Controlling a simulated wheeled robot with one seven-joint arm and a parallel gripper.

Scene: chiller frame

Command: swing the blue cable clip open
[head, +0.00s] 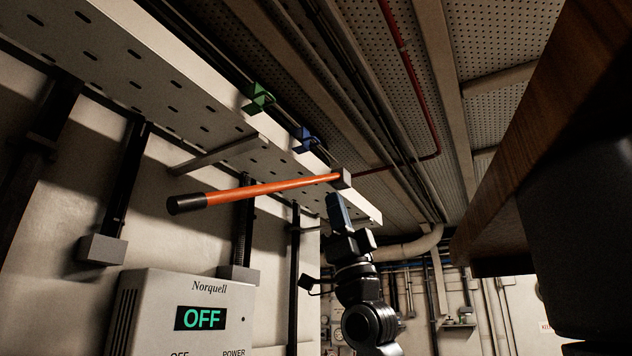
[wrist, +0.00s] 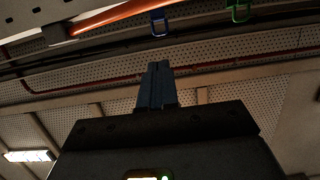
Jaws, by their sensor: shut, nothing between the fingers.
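The blue cable clip (head: 305,139) sits on the edge of the perforated overhead tray. It also shows as a blue loop at the top of the wrist view (wrist: 158,23). Whether its gate is open or closed is too small to tell. My gripper (head: 334,200) points upward, below and to the right of the blue clip, apart from it. In the wrist view my gripper's fingers (wrist: 158,68) are together with nothing between them, and the blue clip lies beyond their tips.
An orange bar with a black end (head: 265,188) juts out between my gripper and the blue clip in the head view. A green clip (head: 258,97) sits farther left on the perforated tray (head: 140,65). A Norquell box (head: 190,310) reading OFF is below. A brown beam (head: 550,120) is at right.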

